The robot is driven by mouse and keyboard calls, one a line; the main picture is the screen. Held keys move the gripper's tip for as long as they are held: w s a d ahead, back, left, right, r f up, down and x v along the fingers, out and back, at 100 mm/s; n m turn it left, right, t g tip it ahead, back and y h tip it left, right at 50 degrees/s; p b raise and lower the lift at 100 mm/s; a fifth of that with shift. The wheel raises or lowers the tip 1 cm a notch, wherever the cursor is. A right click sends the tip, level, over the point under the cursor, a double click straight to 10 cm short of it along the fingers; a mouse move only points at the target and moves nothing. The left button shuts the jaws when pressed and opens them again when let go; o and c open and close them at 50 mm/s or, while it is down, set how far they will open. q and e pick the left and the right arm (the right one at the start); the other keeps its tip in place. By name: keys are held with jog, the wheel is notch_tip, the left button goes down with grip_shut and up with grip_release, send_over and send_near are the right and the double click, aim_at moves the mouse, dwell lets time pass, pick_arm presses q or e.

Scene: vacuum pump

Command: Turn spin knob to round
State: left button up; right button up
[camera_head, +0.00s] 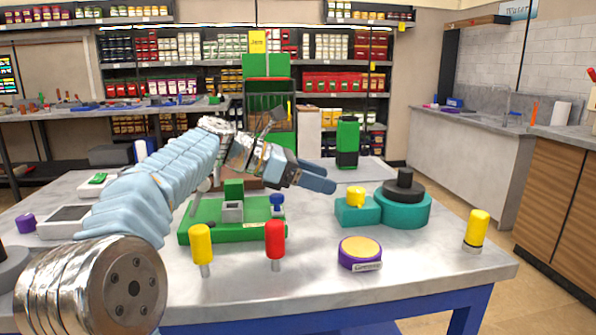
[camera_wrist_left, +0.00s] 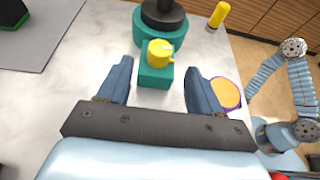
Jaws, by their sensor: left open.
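A yellow spin knob (camera_head: 355,196) sits on top of a teal box (camera_head: 357,215) on the table. The box adjoins a round teal pump body (camera_head: 405,212) with a black cylinder (camera_head: 404,184) on top. My left gripper (camera_head: 328,178) is open and empty, to the left of the knob and a little above it. In the left wrist view the knob (camera_wrist_left: 160,52) shows ahead, between the directions of the two spread fingers, with a pale mark on its face. The fingers appear apart from it. My right gripper does not show.
A purple disc with a yellow top (camera_head: 360,252) stands in front of the teal box. Yellow (camera_head: 201,243) and red (camera_head: 275,238) handles stand nearer, and another yellow handle (camera_head: 478,230) at right. A green-based device (camera_head: 200,232) lies under my left arm.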

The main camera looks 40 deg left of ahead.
pick_arm(q)
jog(key=v, duration=0.5)
jog(key=shift+d, duration=0.1)
dwell(0.4)
